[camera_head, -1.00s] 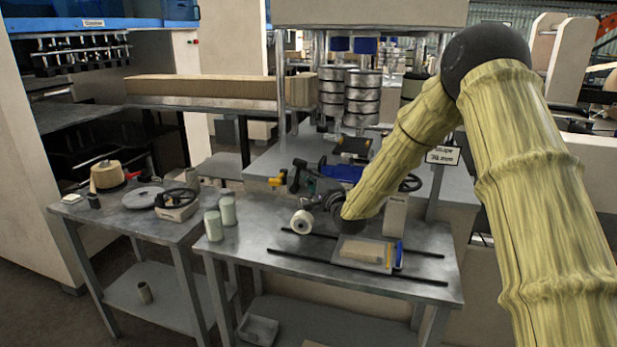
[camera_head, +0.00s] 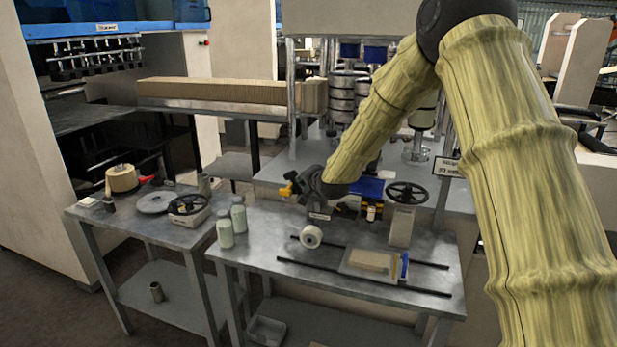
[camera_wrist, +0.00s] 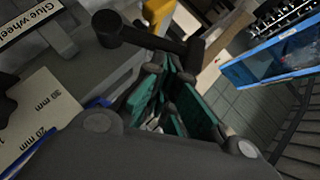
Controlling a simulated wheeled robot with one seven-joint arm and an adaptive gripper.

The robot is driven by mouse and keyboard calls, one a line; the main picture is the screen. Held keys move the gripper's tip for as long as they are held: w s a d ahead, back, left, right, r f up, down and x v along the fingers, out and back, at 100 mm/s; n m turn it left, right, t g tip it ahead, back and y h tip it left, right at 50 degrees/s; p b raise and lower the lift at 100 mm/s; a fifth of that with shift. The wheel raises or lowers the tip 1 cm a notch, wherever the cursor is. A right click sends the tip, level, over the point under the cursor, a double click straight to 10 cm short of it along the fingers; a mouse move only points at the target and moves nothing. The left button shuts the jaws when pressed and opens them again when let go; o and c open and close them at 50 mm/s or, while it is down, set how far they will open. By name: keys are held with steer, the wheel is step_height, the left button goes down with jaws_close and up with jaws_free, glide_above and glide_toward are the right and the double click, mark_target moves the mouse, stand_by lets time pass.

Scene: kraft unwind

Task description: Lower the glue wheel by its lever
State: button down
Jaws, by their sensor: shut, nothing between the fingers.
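A label reading "Glue wheel" (camera_wrist: 40,22) shows at the upper left of the wrist view. A black lever (camera_wrist: 145,38) with a round knob at its left end lies just beyond my fingertips. My gripper (camera_wrist: 168,85), with green finger pads, is shut and empty. Its tips are close to the lever; whether they touch it I cannot tell. In the head view my wrist hides the fingers and the lever, beside a yellow part (camera_head: 287,188) that also shows in the wrist view (camera_wrist: 155,12). The glue wheel itself is not clearly visible.
A plate marked 30 mm and 20 mm (camera_wrist: 40,115) is close at left in the wrist view. A black handwheel (camera_head: 407,194), a white roll (camera_head: 311,236), a tray (camera_head: 370,262) and pale green containers (camera_head: 232,226) stand on the metal table (camera_head: 330,290).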

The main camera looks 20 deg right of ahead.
mark_target(293, 179)
steer(key=shift+w+a+f+n+g+h+p, duration=0.1)
steer(key=shift+w+a+n+g+h+p, duration=0.2)
steer(key=shift+w+a+n+g+h, duration=0.3)
steer(key=shift+w+a+f+n+g+h+p, duration=0.1)
steer(key=shift+w+a+n+g+h+p, duration=0.25)
steer(key=shift+a+g, duration=0.4)
steer(key=shift+w+a+f, duration=0.1)
steer(key=shift+w+f, duration=0.1)
steer(key=shift+w, duration=0.05)
steer(key=shift+a, duration=0.15)
